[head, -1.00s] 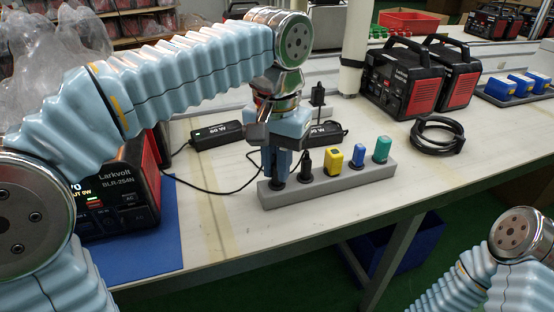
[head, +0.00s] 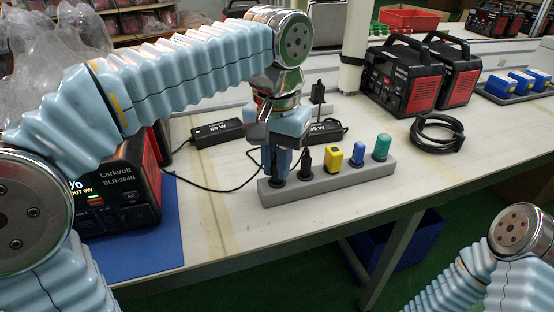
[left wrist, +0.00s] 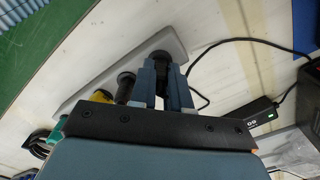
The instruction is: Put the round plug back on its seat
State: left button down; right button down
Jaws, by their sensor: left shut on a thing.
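A grey block with a row of seats (head: 330,184) stands near the table's front edge. My left gripper (head: 277,172) points down over its left end. It is shut on the black round plug (head: 277,183), whose lower part shows just below the fingertips at the leftmost seat. The left wrist view also shows the round plug (left wrist: 160,57) between the two fingers, at the end of the block (left wrist: 150,50). I cannot tell whether it is fully down in its seat. My right gripper is out of view; only part of that arm shows at the lower right.
Beside the gripper, the block holds a black plug (head: 304,160), a yellow plug (head: 334,158), a blue plug (head: 358,155) and a teal plug (head: 381,147). A power station (head: 115,190) stands left on a blue mat (head: 150,245). Black adapters (head: 218,133) and cables lie behind.

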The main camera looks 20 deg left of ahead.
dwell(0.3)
pick_arm(q)
jog(key=c, duration=1)
grip_release()
